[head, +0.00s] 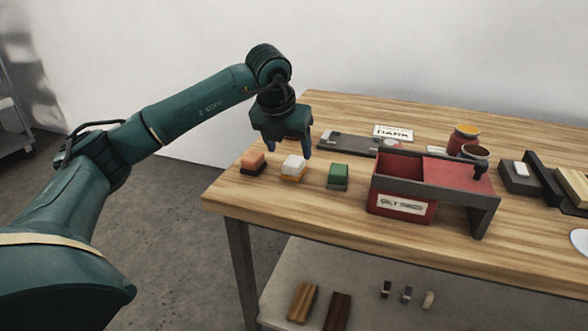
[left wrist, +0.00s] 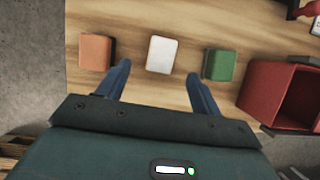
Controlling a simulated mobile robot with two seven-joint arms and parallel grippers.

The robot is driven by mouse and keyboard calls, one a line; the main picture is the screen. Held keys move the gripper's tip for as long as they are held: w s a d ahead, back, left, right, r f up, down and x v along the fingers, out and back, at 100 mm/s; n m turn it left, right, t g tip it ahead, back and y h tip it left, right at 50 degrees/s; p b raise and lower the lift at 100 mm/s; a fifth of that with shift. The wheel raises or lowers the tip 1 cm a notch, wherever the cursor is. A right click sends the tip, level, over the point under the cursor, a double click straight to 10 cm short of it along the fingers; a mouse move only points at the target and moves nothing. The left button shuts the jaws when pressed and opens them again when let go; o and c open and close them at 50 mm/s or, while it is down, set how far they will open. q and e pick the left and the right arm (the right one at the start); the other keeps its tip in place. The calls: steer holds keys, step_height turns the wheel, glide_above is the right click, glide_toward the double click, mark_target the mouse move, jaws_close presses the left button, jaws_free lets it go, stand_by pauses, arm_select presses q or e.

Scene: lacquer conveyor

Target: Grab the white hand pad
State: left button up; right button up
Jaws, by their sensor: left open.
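The white hand pad (head: 293,166) sits on the wooden table near its left end, between an orange pad (head: 253,163) and a green pad (head: 338,175). Its lower part looks tan in the head view. In the left wrist view the white pad (left wrist: 161,54) lies just beyond the fingertips, about centred between them. My left gripper (head: 291,150) is open and empty, pointing down just above the white pad; it also shows in the left wrist view (left wrist: 158,72). Part of the pad's top is close behind the fingers in the head view. My right gripper is not in view.
A red box (head: 392,208) with a grey-framed cover stands right of the green pad. Behind are a flat grey tool (head: 345,143), a "DARK" card (head: 393,132) and jars (head: 463,137). Dark blocks (head: 520,178) lie farther right. The table's left front corner is bare.

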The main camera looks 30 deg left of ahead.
mark_target(294, 161)
arm_select(q)
steer(key=x, duration=0.5)
steer(key=shift+w, duration=0.2)
steer(key=c, duration=1.1)
